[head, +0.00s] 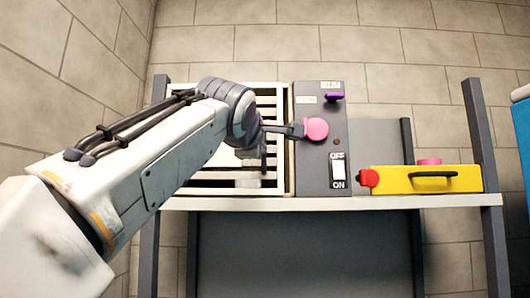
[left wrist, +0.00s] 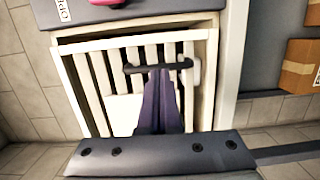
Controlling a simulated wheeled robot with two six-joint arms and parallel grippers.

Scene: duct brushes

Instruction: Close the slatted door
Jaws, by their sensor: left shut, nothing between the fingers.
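The white slatted door (head: 269,183) stands in its pale frame on the table, left of the control panel; my left arm covers much of it. It also shows in the left wrist view (left wrist: 98,75), where a dark gap runs along its upper edge. How far it stands open I cannot tell. A dark bar handle (left wrist: 133,69) is on the slats. My left gripper (head: 298,130) is shut and empty in front of the door; in the left wrist view its fingertips (left wrist: 160,72) overlap the handle. I cannot tell if they touch it. My right gripper is out of view.
The dark control panel (head: 312,175) has a pink knob (head: 317,129), a purple lever (head: 334,97) and an OFF/ON switch (head: 338,172). A yellow case (head: 405,184) with a black handle lies to the right. Cardboard boxes (left wrist: 298,65) show in the left wrist view.

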